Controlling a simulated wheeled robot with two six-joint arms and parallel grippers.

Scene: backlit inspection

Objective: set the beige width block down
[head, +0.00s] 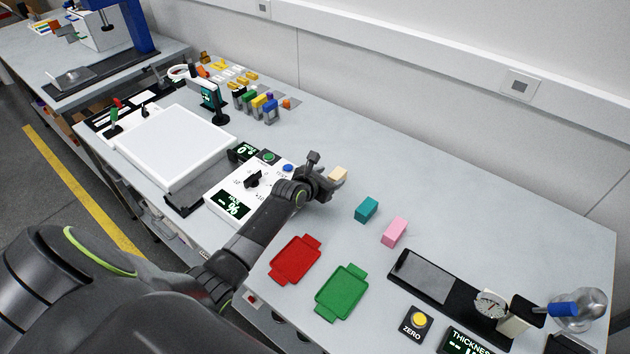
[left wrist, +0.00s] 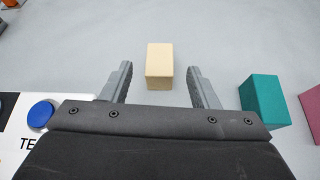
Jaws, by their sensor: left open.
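The beige width block (head: 339,174) stands on the grey table, just beyond the fingertips of my left gripper (head: 322,172). In the left wrist view the beige block (left wrist: 159,66) sits between and slightly ahead of the two spread fingers of the left gripper (left wrist: 161,82), with a gap on each side. The left gripper is open and holds nothing. My right gripper is not in view.
A teal block (head: 367,209) and a pink block (head: 394,232) stand to the right of the beige one. A white control box (head: 228,190) is left of the gripper. Red (head: 296,260) and green (head: 341,291) trays lie in front. The table behind the blocks is clear.

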